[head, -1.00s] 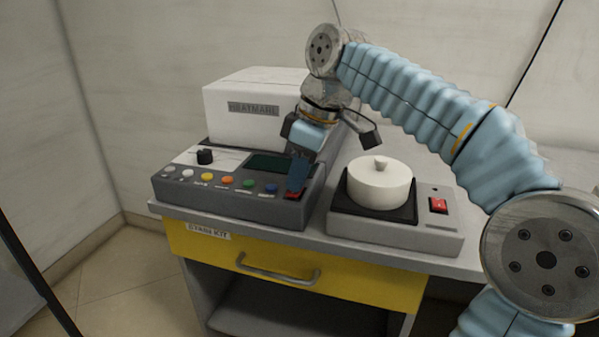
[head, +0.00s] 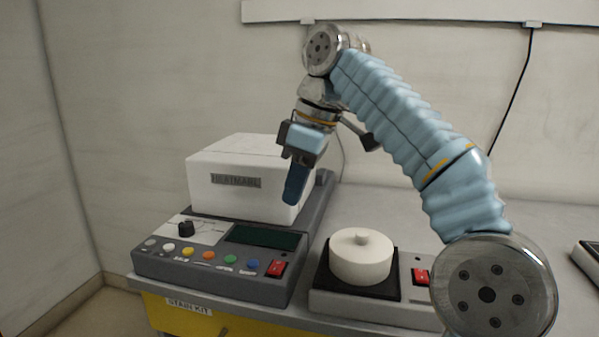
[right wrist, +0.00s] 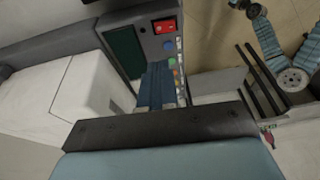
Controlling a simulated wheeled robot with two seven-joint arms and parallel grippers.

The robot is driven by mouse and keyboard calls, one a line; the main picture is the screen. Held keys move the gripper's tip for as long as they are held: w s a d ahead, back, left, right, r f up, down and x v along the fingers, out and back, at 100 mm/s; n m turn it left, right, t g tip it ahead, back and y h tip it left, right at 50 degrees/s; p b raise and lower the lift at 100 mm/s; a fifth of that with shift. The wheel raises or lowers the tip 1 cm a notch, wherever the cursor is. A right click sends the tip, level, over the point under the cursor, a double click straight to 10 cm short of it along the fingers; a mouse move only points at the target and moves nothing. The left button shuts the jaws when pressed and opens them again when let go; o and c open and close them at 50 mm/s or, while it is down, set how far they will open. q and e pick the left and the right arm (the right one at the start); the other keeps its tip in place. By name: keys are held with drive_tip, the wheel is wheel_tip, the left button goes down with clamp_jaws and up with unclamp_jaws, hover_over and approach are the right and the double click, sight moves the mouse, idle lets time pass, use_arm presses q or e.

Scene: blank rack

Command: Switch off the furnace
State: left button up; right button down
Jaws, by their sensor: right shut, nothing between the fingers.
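The furnace is a white box (head: 252,180) with a dark nameplate, on a grey base with a sloped control panel (head: 212,276). The panel has a black knob (head: 186,229), a dark screen (head: 264,237), a row of coloured buttons and a red rocker switch (head: 277,268) at its right end. The switch also shows uncovered in the right wrist view (right wrist: 165,26); which way it is tipped is hard to tell. My right gripper (head: 294,188) is shut and empty, pointing down above the panel, apart from the switch. My left gripper is not seen.
A hotplate (head: 322,302) with a round white lidded pot (head: 361,258) and its own red switch (head: 421,275) stands right of the furnace. A yellow drawer front (head: 165,314) is below.

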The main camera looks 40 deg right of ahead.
drive_tip(key=shift+v, duration=1.1)
drive_tip(key=shift+w, duration=0.1)
